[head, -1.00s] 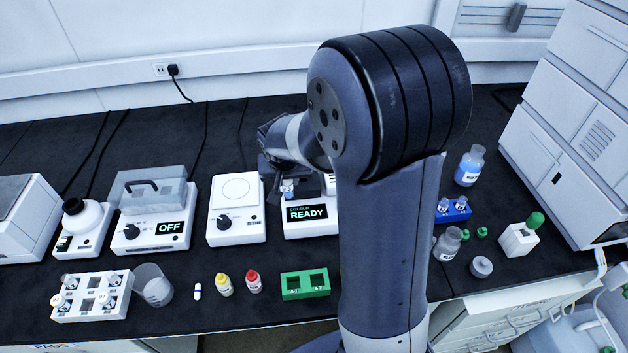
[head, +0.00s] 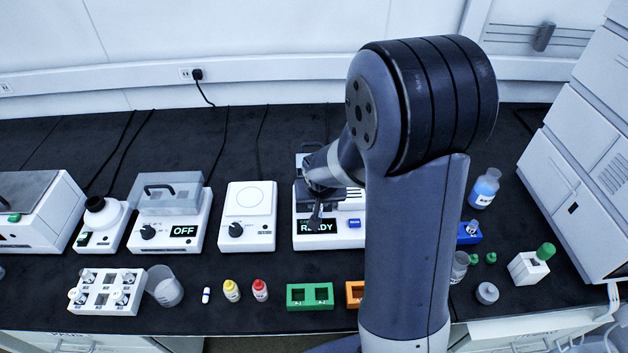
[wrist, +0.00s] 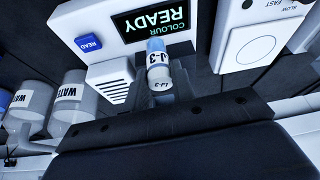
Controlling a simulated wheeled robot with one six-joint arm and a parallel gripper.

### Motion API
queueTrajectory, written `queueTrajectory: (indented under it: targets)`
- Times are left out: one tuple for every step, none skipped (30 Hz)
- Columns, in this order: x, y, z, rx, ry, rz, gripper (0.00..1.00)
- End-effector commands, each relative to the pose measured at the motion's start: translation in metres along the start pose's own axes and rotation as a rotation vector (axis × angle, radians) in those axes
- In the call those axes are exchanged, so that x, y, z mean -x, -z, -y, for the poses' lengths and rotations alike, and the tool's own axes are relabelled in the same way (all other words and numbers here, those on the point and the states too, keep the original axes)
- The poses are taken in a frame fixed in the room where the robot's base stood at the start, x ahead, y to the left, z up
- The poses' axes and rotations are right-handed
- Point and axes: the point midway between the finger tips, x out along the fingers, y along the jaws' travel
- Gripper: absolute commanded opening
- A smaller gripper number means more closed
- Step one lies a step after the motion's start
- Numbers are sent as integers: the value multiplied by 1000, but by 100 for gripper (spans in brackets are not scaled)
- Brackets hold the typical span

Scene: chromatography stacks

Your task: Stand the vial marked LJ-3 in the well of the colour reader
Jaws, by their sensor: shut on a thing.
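The colour reader (head: 346,239) is a white box with a READY display and a blue button, standing mid-bench in the head view. In the wrist view its front (wrist: 110,20) fills the top. My gripper (head: 316,212) is over the reader's left part and partly covers the display. In the wrist view the vial marked LJ-3 (wrist: 158,72), clear-sided with a blue top part and white label, is between the fingers of my gripper (wrist: 165,95), which is shut on it. I cannot make out the well or whether the vial touches the reader.
A white stirrer plate (head: 246,218) stands just left of the reader. A green block (head: 310,296) and an orange block (head: 354,294) lie in front. A blue rack (head: 470,238) is to the right, beyond my arm. WATER bottles (wrist: 72,100) show in the wrist view.

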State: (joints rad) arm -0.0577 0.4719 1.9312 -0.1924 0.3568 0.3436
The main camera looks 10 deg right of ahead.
Motion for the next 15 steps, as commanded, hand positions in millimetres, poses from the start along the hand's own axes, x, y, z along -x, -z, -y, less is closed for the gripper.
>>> queueTrajectory:
  targets:
    - [-2, 12, 0, -1, -1, 1, 0]
    - [-5, 19, 0, -1, -1, 1, 0]
    - [-9, 28, 0, -2, 0, 1, 0]
    - [-12, 34, 0, -1, 0, 1, 0]
    - [-14, 41, 0, -1, 0, 1, 0]
    - [-18, 49, 0, -1, -1, 1, 0]
    - [-20, 55, 0, -1, -1, 1, 0]
    - [-23, 60, 0, -1, -1, 2, 0]
    - [-26, 67, 0, -1, 0, 1, 0]
    - [-27, 71, 0, -1, 0, 0, 0]
    - [-29, 74, 0, -1, 0, 1, 0]
    - [-31, 78, 0, -1, 0, 0, 0]
    - [-32, 80, 0, -1, 0, 1, 0]
    - [-33, 82, 0, 0, 0, 1, 0]
    - [-34, 83, 0, 0, 0, 1, 0]
